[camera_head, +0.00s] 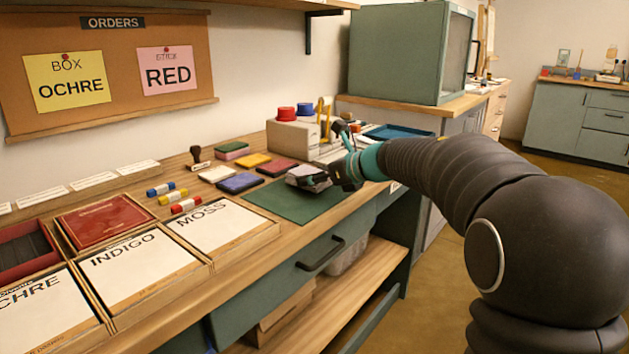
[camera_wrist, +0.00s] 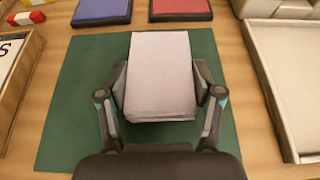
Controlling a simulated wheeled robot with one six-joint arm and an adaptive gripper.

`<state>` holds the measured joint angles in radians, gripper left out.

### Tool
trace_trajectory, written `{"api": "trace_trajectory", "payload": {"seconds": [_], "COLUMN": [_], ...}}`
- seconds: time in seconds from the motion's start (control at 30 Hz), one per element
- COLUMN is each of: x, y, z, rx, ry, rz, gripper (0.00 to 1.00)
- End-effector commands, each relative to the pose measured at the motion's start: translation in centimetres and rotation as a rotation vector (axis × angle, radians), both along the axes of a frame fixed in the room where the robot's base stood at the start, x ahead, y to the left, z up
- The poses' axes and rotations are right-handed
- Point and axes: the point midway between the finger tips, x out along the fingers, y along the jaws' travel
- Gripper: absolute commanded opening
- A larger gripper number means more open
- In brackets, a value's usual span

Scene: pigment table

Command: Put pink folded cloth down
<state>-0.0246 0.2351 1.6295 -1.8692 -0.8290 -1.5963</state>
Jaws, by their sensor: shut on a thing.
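The pink folded cloth (camera_head: 305,171) looks pale, greyish pink, and sits over the green mat (camera_head: 277,206) at the front of the workbench. In the wrist view the cloth (camera_wrist: 160,70) is a neat folded block between the two fingers of my gripper (camera_wrist: 160,90). My gripper is shut on its sides. In the head view my gripper (camera_head: 322,180) partly hides the cloth.
Coloured ink pads, such as a blue one (camera_head: 240,183) and a red one (camera_head: 278,167), lie behind the mat. A MOSS tray (camera_head: 235,243) is to the left. A pale box (camera_head: 293,137) stands behind. Bare mat lies left of the cloth.

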Motion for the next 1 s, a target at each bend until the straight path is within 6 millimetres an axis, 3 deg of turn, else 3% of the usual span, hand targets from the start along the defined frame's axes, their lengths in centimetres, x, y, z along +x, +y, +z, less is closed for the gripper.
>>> {"api": "trace_trajectory", "payload": {"seconds": [0.5,0.53,0.6,1.0], "x": [0.01,0.01,0.01,0.01], "y": [-0.03,-0.03,-0.03,-0.04], "z": [-1.23,-1.13,-1.08,-0.78], "rx": [-0.001,-0.001,-0.001,-0.001], "ry": [-0.001,-0.001,-0.001,-0.001], "rz": [0.000,0.000,0.000,0.000], "gripper": [0.35,0.71,0.88,0.91]}}
